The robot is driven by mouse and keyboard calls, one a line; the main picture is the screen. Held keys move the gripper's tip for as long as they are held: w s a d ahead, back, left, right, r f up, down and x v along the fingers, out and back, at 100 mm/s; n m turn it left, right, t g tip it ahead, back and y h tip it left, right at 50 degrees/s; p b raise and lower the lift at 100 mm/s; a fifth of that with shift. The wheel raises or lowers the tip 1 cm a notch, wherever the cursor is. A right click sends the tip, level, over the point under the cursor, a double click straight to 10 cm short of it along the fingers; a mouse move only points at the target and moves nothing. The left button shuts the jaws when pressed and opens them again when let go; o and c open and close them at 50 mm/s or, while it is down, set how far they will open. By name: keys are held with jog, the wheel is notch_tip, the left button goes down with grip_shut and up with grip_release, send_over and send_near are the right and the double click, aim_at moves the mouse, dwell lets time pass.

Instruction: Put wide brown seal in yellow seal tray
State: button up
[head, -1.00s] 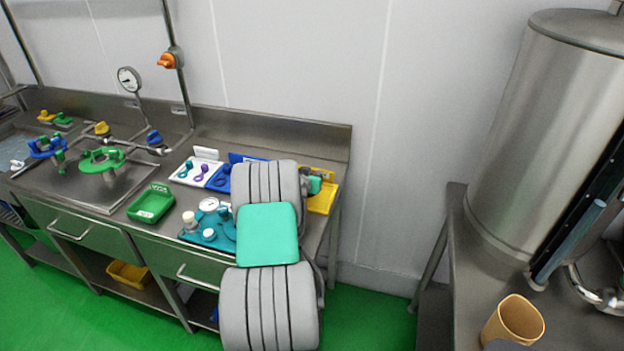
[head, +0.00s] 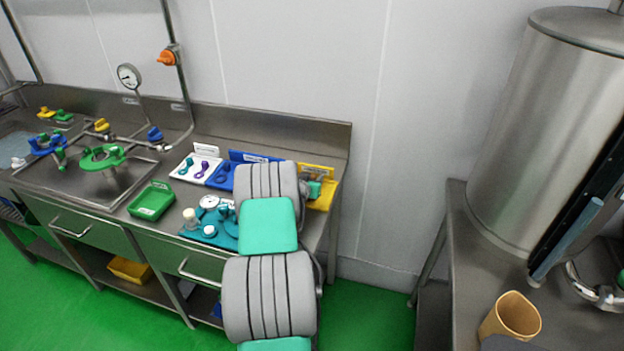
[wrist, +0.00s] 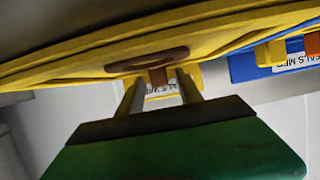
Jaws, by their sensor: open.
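The wide brown seal (wrist: 146,61) lies against the yellow seal tray (wrist: 60,68) in the wrist view, its small tab pointing towards my gripper. My gripper (wrist: 161,74) is open, with one finger on each side of the tab; I cannot tell whether either finger touches it. In the head view the yellow tray (head: 322,203) is at the right end of the steel counter. My arm hides part of that tray, and the brown seal does not show there.
A blue tray (head: 221,179) and a white tray (head: 184,173) stand left of the yellow one. A teal mat (head: 228,241) with parts and a green bin (head: 152,201) are nearer the front. The wall rises close behind. A tan cup (head: 515,316) stands at the right.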

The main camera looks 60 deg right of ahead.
jog(key=shift+r, duration=0.15)
jog(key=shift+a, duration=0.15)
jog(key=b+v, duration=0.1)
jog(key=v, duration=1)
jog(key=shift+a+r, duration=0.2)
jog(key=shift+a, duration=0.1)
